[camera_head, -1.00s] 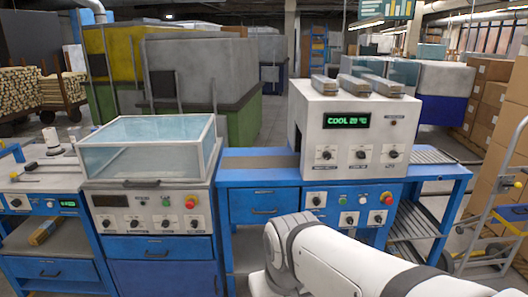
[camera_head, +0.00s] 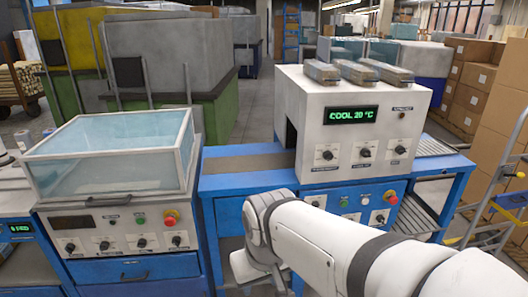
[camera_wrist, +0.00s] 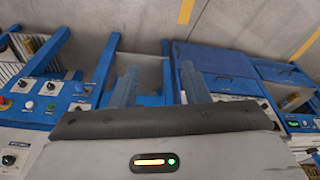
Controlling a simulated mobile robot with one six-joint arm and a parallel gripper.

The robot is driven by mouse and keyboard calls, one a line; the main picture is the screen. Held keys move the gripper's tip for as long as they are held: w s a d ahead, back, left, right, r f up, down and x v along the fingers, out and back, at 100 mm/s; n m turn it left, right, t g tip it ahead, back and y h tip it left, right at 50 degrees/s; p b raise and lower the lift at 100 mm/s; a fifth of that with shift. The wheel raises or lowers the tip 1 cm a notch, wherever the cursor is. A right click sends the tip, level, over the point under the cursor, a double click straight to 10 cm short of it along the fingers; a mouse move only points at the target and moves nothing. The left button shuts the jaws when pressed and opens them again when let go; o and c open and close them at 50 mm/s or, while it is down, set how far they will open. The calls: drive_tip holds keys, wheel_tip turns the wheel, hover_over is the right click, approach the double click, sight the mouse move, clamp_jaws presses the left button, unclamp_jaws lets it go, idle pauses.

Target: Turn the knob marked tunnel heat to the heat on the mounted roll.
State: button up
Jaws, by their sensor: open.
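The white tunnel machine (camera_head: 345,118) stands on a blue bench. Its green display (camera_head: 351,115) reads COOL 20 °C. Three dark knobs on white plates run along its lower front: a left knob (camera_head: 327,155), a middle knob (camera_head: 365,152) and a right knob (camera_head: 400,149). Their labels are too small to read, so I cannot tell which is marked tunnel heat. I cannot make out a mounted roll. In the wrist view my gripper (camera_wrist: 160,88) is open and empty, pointing at the bench fronts and floor. In the head view my arm is low, in front of the bench, below the knobs.
A clear-lidded machine (camera_head: 110,150) stands at the left, with knobs and a red stop button (camera_head: 170,217). Another red button (camera_head: 391,197) and more knobs are on the blue bench (camera_head: 240,190). A hand truck (camera_head: 510,205) and cardboard boxes (camera_head: 480,85) are at the right.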

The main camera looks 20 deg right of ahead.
drive_tip(key=shift+o, duration=1.1)
drive_tip(key=w+d+m+t+h+b, duration=0.1)
drive_tip(key=w+d+t+h, duration=0.1)
drive_tip(key=w+d, duration=0.8)
drive_tip(key=w+t, duration=0.1)
drive_tip(key=w, duration=0.3)
drive_tip(key=shift+r+m+t, duration=0.15)
drive_tip(key=shift+m+t, duration=0.25)
drive_tip(key=t+h+b, duration=0.2)
drive_tip(key=t, duration=0.9)
approach(330, 159)
drive_tip(key=x, duration=0.9)
drive_tip(key=shift+w+p, duration=0.2)
drive_tip(key=shift+p, duration=0.2)
drive_tip(key=shift+c, duration=0.4)
drive_tip(key=c, duration=0.9)
